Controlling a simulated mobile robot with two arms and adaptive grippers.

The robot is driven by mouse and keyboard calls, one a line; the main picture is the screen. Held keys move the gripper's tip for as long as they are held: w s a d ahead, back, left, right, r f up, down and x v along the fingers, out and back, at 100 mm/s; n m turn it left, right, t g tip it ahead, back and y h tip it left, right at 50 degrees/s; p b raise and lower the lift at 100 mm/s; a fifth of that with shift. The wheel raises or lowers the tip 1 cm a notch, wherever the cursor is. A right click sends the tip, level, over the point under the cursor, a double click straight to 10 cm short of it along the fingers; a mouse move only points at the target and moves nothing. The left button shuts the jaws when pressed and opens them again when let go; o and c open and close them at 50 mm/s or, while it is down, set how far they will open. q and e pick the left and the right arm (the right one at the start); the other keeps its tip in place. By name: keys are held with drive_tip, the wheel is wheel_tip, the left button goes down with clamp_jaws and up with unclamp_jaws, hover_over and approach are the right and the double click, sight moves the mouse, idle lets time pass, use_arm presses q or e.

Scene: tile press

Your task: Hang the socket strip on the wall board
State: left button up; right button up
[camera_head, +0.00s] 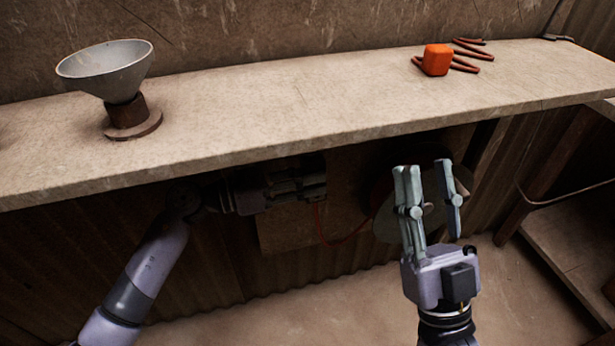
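My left gripper (312,184) is in the dark under the bench, pointing right, in front of a brown board (285,232) on the wall. Shadow hides whether its fingers are open or closed on something. A thin red cord (343,241) hangs from near its fingertips and curves down and to the right. I cannot make out a socket strip clearly; it may be hidden by the gripper or the shadow.
The bench top (270,110) overhangs the board. A round plate (385,225) is behind my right gripper. The floor (530,300) is clear.

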use_arm(q)
drive_tip(key=o, duration=0.5)
drive_tip(key=shift+c, duration=0.2)
